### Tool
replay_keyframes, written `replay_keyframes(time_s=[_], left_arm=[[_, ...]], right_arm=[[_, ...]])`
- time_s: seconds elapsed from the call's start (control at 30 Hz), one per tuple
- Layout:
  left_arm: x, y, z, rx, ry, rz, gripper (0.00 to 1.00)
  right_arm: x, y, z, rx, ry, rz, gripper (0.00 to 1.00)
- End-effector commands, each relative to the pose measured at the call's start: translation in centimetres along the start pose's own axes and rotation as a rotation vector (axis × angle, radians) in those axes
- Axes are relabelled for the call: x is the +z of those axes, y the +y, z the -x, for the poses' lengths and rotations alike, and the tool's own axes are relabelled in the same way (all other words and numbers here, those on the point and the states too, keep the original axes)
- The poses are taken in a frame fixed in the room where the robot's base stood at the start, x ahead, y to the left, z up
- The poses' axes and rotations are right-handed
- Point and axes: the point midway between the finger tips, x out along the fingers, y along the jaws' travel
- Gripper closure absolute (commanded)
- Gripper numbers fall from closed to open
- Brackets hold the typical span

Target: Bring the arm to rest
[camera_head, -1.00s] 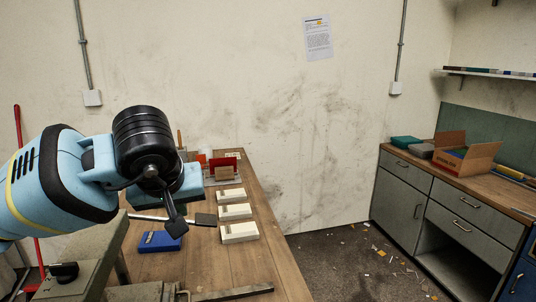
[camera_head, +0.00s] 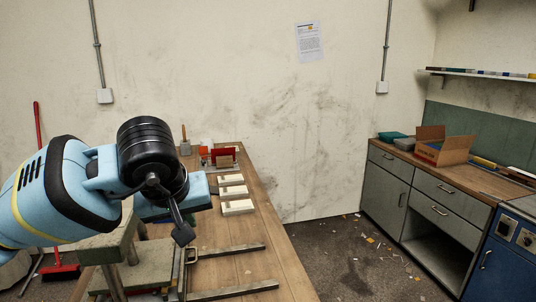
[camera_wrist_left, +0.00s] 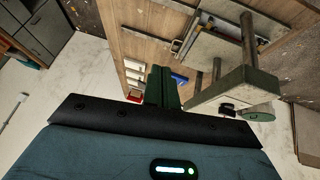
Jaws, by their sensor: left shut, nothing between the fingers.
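My left arm (camera_head: 60,195), light blue with black joints, reaches in from the left over the wooden workbench (camera_head: 262,225). Its gripper is mostly hidden behind the wrist in the head view, where a dark tip (camera_head: 183,235) hangs above the bench. In the left wrist view the dark green fingers of my left gripper (camera_wrist_left: 162,77) are together and empty, pointing toward the bench. My right gripper is not in view.
Several cream blocks (camera_head: 232,192) lie along the bench, with a red item (camera_head: 222,155) behind. A grey machine (camera_head: 140,275) stands beneath my arm, and metal bars (camera_head: 235,290) lie in front. A red broom (camera_head: 60,271) leans left. Littered floor separates the bench from grey cabinets (camera_head: 388,190).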

Motion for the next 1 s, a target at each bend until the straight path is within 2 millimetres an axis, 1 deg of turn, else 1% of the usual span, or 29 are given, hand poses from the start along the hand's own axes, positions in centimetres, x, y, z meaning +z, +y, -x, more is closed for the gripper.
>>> replay_keyframes(time_s=[0.03, 0.1, 0.17, 0.27, 0.3, 0.37, 0.4, 0.47, 0.5, 0.6, 0.7, 0.8, 0.9, 1.0], left_arm=[[1.5, 0.8, -1.1, 0.040, -0.059, 0.019, 1.00], [3.4, 1.9, -2.2, 0.095, -0.136, 0.052, 1.00], [5.1, 2.9, -2.9, 0.145, -0.208, 0.087, 1.00], [8.3, 4.8, -4.0, 0.233, -0.348, 0.160, 1.00], [9.8, 5.5, -4.2, 0.270, -0.415, 0.199, 1.00], [12.1, 6.8, -4.5, 0.329, -0.529, 0.266, 1.00], [13.7, 7.7, -4.5, 0.367, -0.613, 0.320, 1.00], [15.9, 8.9, -4.3, 0.423, -0.749, 0.412, 1.00], [17.2, 9.8, -4.0, 0.457, -0.842, 0.479, 1.00], [19.8, 11.4, -3.0, 0.522, -1.078, 0.658, 1.00], [21.4, 12.6, -1.8, 0.565, -1.316, 0.855, 1.00], [21.9, 13.3, -0.8, 0.583, -1.557, 1.067, 1.00], [21.7, 13.4, -0.3, 0.577, -1.797, 1.293, 1.00], [20.9, 12.9, -0.7, 0.545, -2.034, 1.530, 1.00]], right_arm=[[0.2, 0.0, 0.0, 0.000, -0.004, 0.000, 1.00], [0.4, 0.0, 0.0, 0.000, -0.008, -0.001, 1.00], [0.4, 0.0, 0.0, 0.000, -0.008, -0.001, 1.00], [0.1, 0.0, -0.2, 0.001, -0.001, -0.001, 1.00], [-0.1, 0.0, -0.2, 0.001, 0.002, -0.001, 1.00], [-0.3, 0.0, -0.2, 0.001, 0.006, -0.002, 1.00], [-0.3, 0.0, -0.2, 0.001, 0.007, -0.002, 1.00], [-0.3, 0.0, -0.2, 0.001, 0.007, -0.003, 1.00], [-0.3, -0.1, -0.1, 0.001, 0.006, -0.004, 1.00], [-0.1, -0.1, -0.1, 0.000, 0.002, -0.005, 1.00], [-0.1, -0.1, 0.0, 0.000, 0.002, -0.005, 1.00], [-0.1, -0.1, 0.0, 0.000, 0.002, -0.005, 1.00], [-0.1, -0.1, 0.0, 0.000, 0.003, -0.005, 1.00], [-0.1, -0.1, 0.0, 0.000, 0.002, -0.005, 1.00]])
